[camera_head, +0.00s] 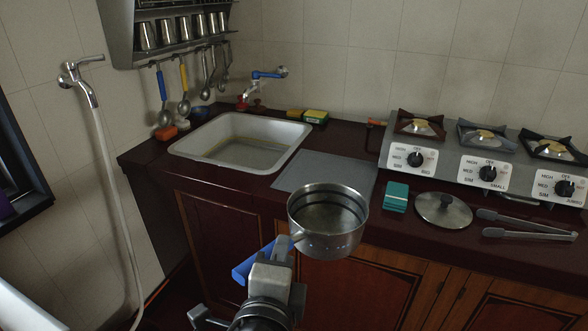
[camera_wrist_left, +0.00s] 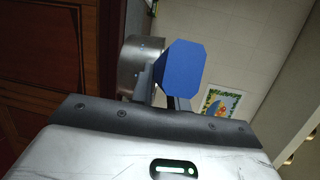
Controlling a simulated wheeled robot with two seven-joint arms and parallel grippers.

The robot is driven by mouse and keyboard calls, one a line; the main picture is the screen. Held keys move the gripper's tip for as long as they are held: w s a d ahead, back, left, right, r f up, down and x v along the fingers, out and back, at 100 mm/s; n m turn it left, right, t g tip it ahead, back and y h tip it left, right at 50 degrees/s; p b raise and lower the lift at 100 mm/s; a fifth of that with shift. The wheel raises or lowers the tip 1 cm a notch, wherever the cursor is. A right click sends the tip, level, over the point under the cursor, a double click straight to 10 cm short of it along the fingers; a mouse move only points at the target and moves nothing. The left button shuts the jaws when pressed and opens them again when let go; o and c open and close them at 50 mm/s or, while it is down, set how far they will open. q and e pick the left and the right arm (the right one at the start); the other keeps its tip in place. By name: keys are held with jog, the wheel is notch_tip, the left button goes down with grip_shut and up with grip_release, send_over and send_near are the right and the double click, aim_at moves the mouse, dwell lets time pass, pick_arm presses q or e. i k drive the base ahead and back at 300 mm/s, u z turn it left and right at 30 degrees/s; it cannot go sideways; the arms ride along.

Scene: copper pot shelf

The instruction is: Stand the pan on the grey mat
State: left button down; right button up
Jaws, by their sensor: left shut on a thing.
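The pan (camera_head: 327,240) is a round steel pot, upright and open at the top, in front of the counter's front edge in the head view. My left gripper (camera_head: 287,247) is shut on its handle, at the pan's lower left; blue shows on the handle's end. The left wrist view shows part of the pan's side (camera_wrist_left: 128,68) and the blue handle end (camera_wrist_left: 184,76). The grey mat (camera_head: 310,174) lies flat on the counter between the sink and the stove. The pan overlaps the mat's front edge in the picture. My right gripper is not in view.
The white sink (camera_head: 205,150) is left of the mat. A sponge (camera_head: 315,116) lies behind the mat. The mat's visible surface is clear.

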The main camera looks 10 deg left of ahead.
aim_at(307, 179)
jog(key=i, duration=0.95)
jog(key=z, duration=0.4)
